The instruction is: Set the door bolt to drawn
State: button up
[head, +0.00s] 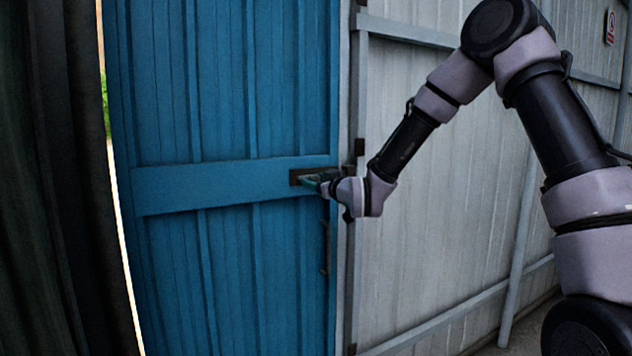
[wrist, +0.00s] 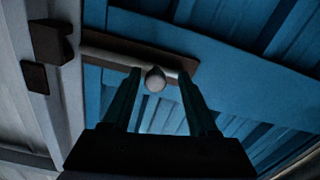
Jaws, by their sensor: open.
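The door bolt is a grey bar (wrist: 108,57) with a round knob (wrist: 155,79), on a dark brown backplate (wrist: 140,39) fixed to the blue door. In the head view the backplate (head: 298,177) shows at the right end of the door's middle rail, and my gripper hides most of the bolt. My gripper (head: 320,181) is open at the bolt. In the wrist view its fingers (wrist: 159,72) stand either side of the knob, with the knob between them. A dark keeper block (wrist: 52,42) sits on the frame beside the bar's left end. I cannot tell whether the bar enters it.
The blue door (head: 225,110) appears closed against the post on its right. A dark vertical handle (head: 326,248) hangs below the bolt. A pale corrugated wall (head: 450,200) with rails is at right. A dark panel (head: 50,180) stands at left.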

jog(key=v, duration=1.1)
jog(key=shift+w, duration=0.15)
jog(key=s+d+r+m+g+h, duration=0.1)
jog(key=s+d+r+m+h, duration=0.15)
jog(key=d, duration=0.35)
jog(key=s+d+r+m+g+h, duration=0.1)
jog(key=d+m+h, duration=0.15)
jog(key=d, duration=0.35)
jog(key=s+d+r+m+g+h, duration=0.1)
jog(key=s+d+r+m+h, duration=0.15)
jog(key=d, duration=0.35)
jog(key=s+d+r+m+g, duration=0.1)
jog(key=s+d, duration=0.3)
jog(key=s, duration=0.5)
jog(key=s+d+m+g, duration=0.3)
jog(key=s+d+m, duration=0.1)
jog(key=s, duration=0.5)
jog(key=shift+s+d+r+m+g, duration=0.35)
jog(key=shift+d+r+g, duration=0.05)
jog(key=shift+d, duration=0.05)
jog(key=shift+h, duration=0.25)
